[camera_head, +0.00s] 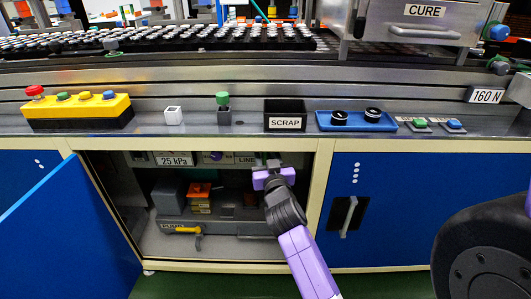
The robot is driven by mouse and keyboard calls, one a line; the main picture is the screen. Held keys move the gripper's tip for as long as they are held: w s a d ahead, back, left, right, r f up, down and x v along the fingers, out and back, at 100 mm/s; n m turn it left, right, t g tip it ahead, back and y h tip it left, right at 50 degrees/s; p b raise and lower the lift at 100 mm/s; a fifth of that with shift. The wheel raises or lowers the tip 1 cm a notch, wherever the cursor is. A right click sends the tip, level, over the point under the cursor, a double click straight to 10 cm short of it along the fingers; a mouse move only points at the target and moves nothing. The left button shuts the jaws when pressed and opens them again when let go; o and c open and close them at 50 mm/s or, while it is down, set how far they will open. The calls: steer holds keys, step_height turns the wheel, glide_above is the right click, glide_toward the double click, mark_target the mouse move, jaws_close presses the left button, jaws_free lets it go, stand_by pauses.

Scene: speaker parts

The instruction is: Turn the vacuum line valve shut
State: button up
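A small plate reading "LINE" (246,159) sits on the rail at the top of the open cabinet. A round purple knob (213,156) shows just left of it. My gripper (266,163) reaches up into the cabinet opening, with its fingertips just right of the "LINE" plate. Its fingers are small here, and I cannot tell whether they are open or touch anything. Any valve handle right behind the gripper is hidden. A yellow lever (186,230) is on the grey pump unit (225,228) lower in the cabinet.
The blue cabinet door (70,235) hangs open at left; a closed blue door (385,210) is at right. A "25 kPa" gauge plate (174,160) and an orange block (200,194) are inside the cabinet. The counter above holds a scrap bin (285,113) and a yellow button box (78,109).

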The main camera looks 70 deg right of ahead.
steer(key=shift+w+d, duration=0.25)
steer(key=shift+d, duration=0.15)
jaws_close()
stand_by(1.3)
